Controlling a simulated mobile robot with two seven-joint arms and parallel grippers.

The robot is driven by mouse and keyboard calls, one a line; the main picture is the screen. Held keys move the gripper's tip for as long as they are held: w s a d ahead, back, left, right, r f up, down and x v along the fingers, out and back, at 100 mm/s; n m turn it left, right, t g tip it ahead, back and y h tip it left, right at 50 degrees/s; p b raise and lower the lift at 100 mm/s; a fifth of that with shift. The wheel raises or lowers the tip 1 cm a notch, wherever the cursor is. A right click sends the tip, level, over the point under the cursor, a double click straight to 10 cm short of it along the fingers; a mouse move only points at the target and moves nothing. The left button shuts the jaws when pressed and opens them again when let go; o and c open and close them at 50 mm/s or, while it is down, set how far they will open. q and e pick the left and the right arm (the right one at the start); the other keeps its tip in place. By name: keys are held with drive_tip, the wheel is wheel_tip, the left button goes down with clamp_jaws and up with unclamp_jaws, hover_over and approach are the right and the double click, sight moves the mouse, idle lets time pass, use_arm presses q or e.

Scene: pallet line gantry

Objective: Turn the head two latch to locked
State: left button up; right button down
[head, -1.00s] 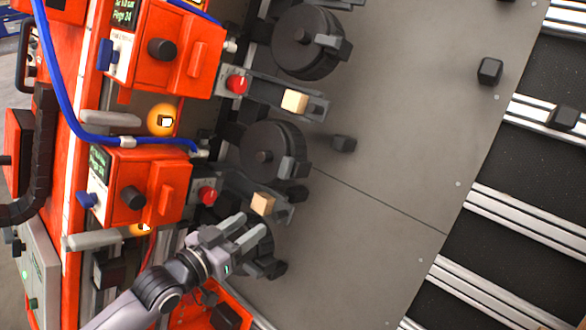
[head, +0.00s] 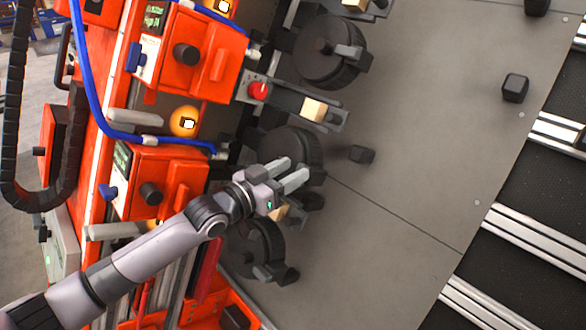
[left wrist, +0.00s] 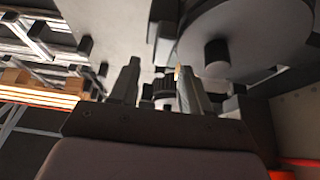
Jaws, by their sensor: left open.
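Two orange head units show in the head view, an upper one (head: 182,52) and a lower one (head: 155,188). Each has a small display, a blue part on its left side, a dark round knob and a raised orange bar. I cannot tell which unit is head two or which part is its latch. My left gripper (head: 296,172) is open and empty, in front of the middle black reel (head: 283,148). Its two fingers also show apart in the left wrist view (left wrist: 158,90), with dark round parts beyond them. My right gripper is not in view.
Other black reels stand above (head: 325,55) and below (head: 243,248). A blue hose (head: 90,105) runs along the units. The grey panel (head: 420,150) at right is mostly clear, with a few dark knobs.

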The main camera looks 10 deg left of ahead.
use_arm(q)
drive_tip(key=shift+w+d, duration=0.35)
drive_tip(key=shift+w, duration=0.2)
clamp_jaws()
